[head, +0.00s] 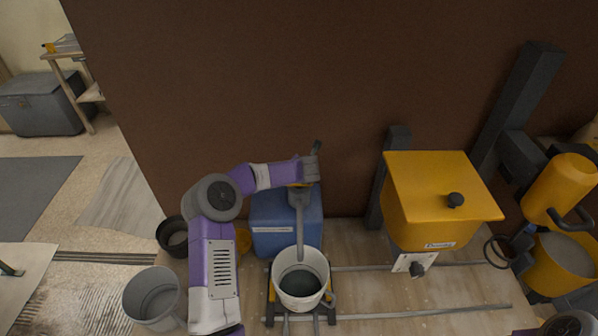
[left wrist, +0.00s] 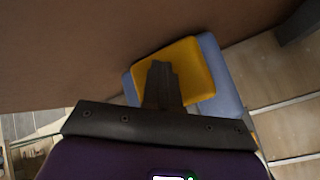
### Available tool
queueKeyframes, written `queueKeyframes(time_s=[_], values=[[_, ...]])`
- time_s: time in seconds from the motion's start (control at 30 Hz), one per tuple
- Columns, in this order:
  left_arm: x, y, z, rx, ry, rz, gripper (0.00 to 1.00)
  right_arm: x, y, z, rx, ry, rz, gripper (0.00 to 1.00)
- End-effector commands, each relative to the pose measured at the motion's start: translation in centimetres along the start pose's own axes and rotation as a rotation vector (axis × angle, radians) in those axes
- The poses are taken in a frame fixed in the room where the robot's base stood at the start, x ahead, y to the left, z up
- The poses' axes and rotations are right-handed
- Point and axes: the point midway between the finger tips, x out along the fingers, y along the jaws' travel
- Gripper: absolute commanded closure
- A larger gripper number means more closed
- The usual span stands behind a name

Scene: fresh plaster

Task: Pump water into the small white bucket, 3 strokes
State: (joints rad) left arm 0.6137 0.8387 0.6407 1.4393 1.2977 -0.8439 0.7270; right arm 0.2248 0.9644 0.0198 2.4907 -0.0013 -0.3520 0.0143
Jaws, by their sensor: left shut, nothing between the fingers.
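The small white bucket (head: 301,260) stands upright at the front centre, on a dark and yellow carriage (head: 270,294). Its inside looks dark grey; I cannot tell whether it holds water. Behind it is a blue tank (head: 273,215) with a yellow pump top, mostly covered by my wrist in the head view. The pump top shows clearly in the left wrist view (left wrist: 201,66). A grey spout (head: 299,230) runs from the pump to the bucket. My left gripper (head: 305,184) is shut, empty, over the yellow top; I cannot tell whether they touch.
A grey bucket (head: 150,304) and a dark bucket (head: 172,238) stand left. A yellow hopper (head: 428,215) is right of centre. A yellow mixer (head: 553,195) hangs over a yellow tub (head: 548,283) at the far right. A brown wall (head: 250,90) rises close behind. Rails (head: 430,310) cross the worktop.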

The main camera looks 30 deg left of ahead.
Motion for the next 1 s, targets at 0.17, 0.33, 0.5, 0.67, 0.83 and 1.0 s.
queueKeyframes(time_s=[0.17,0.33,0.5,0.67,0.83,1.0], values=[[0.31,-0.25,-0.36,0.001,0.005,-0.002,1.0,0.17,0.07,0.0,0.0,0.0,0.0,0.57],[0.46,-0.36,-0.47,0.001,0.005,-0.002,1.0,0.29,0.11,-0.01,0.0,0.0,0.0,0.57],[0.61,-0.47,-0.59,0.001,0.005,-0.002,1.0,0.41,0.16,-0.02,0.0,0.0,0.0,0.57],[0.74,-0.57,-0.69,0.001,0.005,-0.002,1.0,0.53,0.2,-0.02,0.0,0.0,0.0,0.57],[0.89,-0.69,-0.8,0.001,0.006,-0.002,1.0,0.65,0.25,-0.03,0.0,0.0,0.0,0.57],[1.04,-0.79,-0.92,0.001,0.006,-0.003,1.0,0.78,0.29,-0.03,0.0,0.0,0.0,0.57]])
